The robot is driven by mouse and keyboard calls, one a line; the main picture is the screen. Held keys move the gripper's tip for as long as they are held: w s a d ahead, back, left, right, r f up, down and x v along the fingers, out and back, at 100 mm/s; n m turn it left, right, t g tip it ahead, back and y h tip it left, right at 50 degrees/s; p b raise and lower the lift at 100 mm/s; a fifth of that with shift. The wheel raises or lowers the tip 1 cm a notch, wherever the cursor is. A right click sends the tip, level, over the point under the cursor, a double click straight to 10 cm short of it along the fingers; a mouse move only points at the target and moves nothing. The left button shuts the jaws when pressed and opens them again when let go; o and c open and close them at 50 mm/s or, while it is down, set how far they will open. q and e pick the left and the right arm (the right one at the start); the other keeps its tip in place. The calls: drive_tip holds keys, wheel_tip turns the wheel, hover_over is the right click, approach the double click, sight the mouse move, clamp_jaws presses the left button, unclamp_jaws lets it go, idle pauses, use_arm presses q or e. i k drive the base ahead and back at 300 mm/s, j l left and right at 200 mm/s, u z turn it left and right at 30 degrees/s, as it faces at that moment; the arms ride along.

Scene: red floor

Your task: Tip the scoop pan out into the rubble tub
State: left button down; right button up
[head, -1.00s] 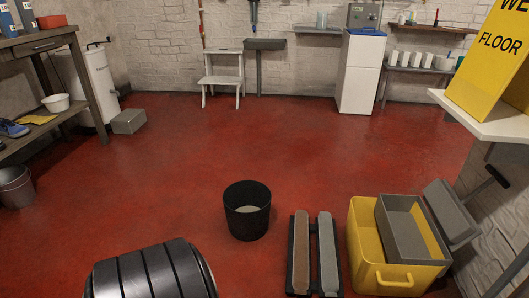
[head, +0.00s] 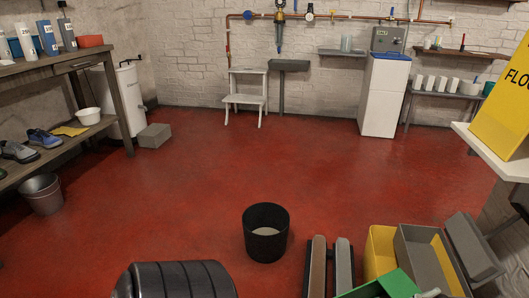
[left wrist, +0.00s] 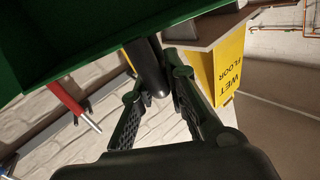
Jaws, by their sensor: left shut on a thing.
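The green scoop pan (head: 388,284) shows at the bottom right edge of the head view, in front of the yellow crate; only part of it is in frame. In the left wrist view the green pan (left wrist: 60,45) fills the upper left, seen from close by. My left gripper (left wrist: 157,85) is shut on its black handle (left wrist: 148,66). The pan's contents are hidden in the wrist view; a small pale patch (head: 431,293) shows beside it in the head view. A round black tub (head: 265,248) stands upright on the floor, with something pale inside. My right gripper is not in view.
Two long bars (head: 318,265) lie left of the crate. A yellow wet-floor sign (head: 505,95) stands on a right-hand shelf. The red floor beyond the tub is clear.

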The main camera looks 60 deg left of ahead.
sight(266, 225)
drive_tip(key=u, duration=2.05)
